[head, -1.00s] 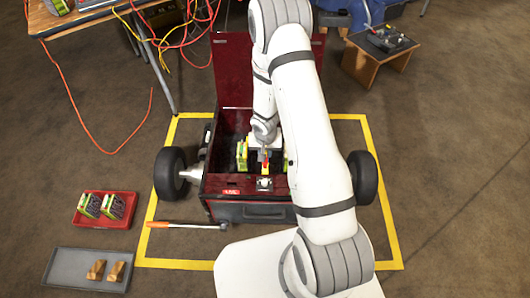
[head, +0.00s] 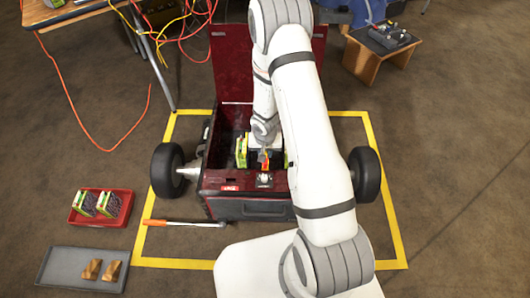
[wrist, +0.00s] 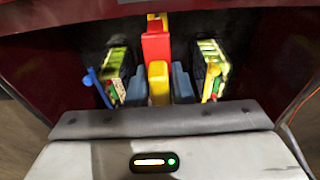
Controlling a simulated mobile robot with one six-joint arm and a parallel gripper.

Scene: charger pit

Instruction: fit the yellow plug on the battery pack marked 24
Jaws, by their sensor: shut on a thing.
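My gripper (wrist: 158,85) is shut on the yellow plug (wrist: 158,80), which shows between two blue-grey fingers in the wrist view. In the head view my gripper (head: 265,153) is inside the open dark red box (head: 215,178). A battery pack with a green and yellow label (wrist: 115,72) stands to the left of the plug, and another (wrist: 212,70) to the right. The left one also shows in the head view (head: 241,152). A red block (wrist: 156,45) shows just beyond the plug. No 24 is readable on either pack. Whether the plug touches anything ahead is unclear.
A blue piece (wrist: 98,84) is beside the left pack and a yellow piece (wrist: 209,86) by the right one. A red tray (head: 101,222) with packs, a grey tray (head: 60,283) with wooden blocks and an orange-handled tool (head: 185,223) lie left. Wheels (head: 167,168) flank the box.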

